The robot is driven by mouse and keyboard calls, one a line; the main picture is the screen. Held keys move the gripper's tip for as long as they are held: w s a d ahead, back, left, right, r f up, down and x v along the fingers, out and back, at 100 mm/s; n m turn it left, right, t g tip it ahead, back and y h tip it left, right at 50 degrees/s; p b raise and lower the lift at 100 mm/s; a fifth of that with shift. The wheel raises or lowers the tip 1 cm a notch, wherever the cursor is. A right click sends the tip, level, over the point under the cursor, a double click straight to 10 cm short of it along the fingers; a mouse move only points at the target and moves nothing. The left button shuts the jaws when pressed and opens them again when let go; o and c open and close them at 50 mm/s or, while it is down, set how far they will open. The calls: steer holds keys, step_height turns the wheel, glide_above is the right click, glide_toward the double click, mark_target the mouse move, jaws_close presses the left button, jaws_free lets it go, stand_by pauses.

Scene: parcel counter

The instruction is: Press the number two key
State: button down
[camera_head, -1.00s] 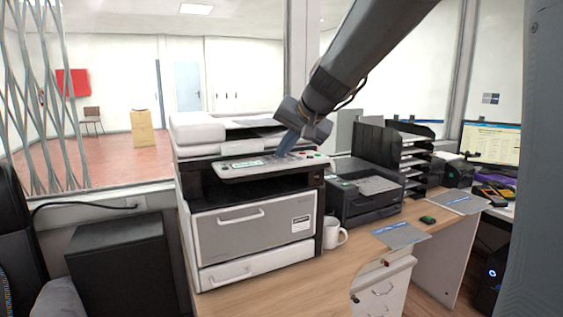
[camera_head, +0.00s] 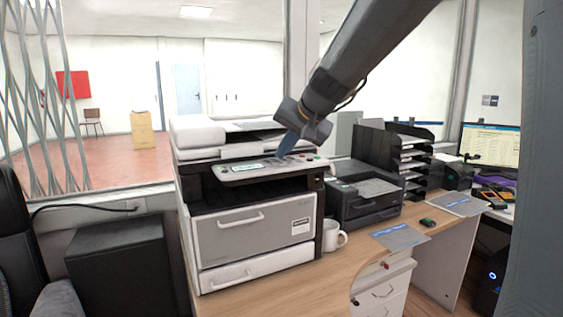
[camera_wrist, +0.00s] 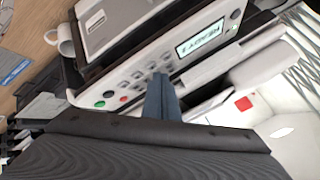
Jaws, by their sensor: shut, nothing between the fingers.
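The copier (camera_head: 240,200) stands on the wooden counter, with its control panel (camera_head: 268,168) sloping at the front top. In the wrist view the panel (camera_wrist: 150,68) carries a lit display (camera_wrist: 200,38), several grey round keys, a green button (camera_wrist: 100,104) and a red button (camera_wrist: 123,98). The key markings are too small to read, so I cannot tell which is number two. My gripper (camera_head: 283,156) is shut and empty, its tips at the panel; in the wrist view the fingertips (camera_wrist: 160,78) are over or against the keypad's edge, hiding part of it. Contact is unclear.
A white mug (camera_head: 333,236) stands close to the copier's right side. A small black printer (camera_head: 362,195) and a black paper rack (camera_head: 400,155) are to the right. The counter front (camera_head: 320,280) is clear. A window frame stands behind the copier.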

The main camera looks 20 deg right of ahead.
steer(key=shift+r, duration=0.3)
steer(key=shift+r+p, duration=2.4)
steer(key=shift+r, duration=0.5)
